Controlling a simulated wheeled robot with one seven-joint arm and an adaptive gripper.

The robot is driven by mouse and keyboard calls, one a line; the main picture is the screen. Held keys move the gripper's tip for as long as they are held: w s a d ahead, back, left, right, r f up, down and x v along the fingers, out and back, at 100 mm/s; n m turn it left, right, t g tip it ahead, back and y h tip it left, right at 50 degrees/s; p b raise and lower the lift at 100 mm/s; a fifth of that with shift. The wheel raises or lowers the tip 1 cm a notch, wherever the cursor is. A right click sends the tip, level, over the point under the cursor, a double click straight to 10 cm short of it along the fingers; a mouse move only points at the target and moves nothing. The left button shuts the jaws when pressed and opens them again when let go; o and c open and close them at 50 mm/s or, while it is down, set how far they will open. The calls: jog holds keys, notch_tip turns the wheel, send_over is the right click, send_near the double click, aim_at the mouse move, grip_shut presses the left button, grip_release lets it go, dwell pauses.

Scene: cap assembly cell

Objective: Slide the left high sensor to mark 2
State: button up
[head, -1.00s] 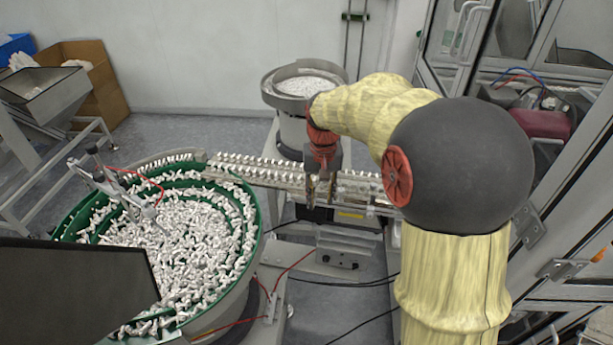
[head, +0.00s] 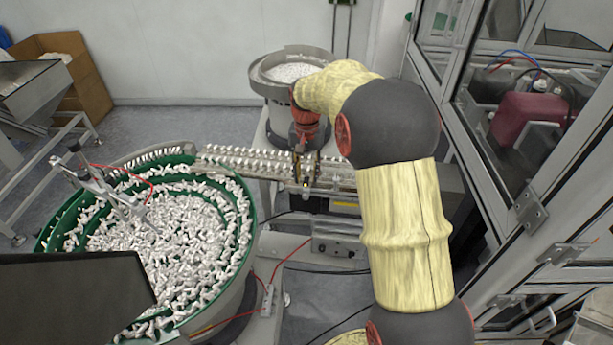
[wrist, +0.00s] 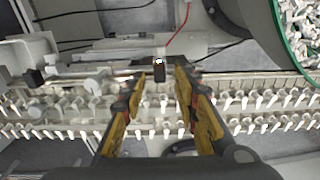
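A small black sensor (wrist: 159,70) with a lit top stands at the rail edge in the wrist view, just past my fingertips and nearer the left one. In the head view a small sensor with a yellow light (head: 305,186) shows below my gripper (head: 307,168). In the wrist view my gripper (wrist: 166,76) is open, its yellow and black fingers pointing toward the sensor. I cannot tell whether either finger touches it. The feed rail (head: 245,160) carries rows of white caps. No mark number is readable.
A green-rimmed bowl (head: 254,222) full of white parts stands at the left, with a smaller bowl feeder (head: 291,51) behind the rail. Glass doors in metal frames (head: 507,110) close off the right side. Red and black cables run below the rail.

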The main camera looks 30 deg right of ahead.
jog(key=shift+f, duration=0.45)
jog(key=shift+c, duration=0.2)
jog(key=c, duration=0.7)
grip_shut()
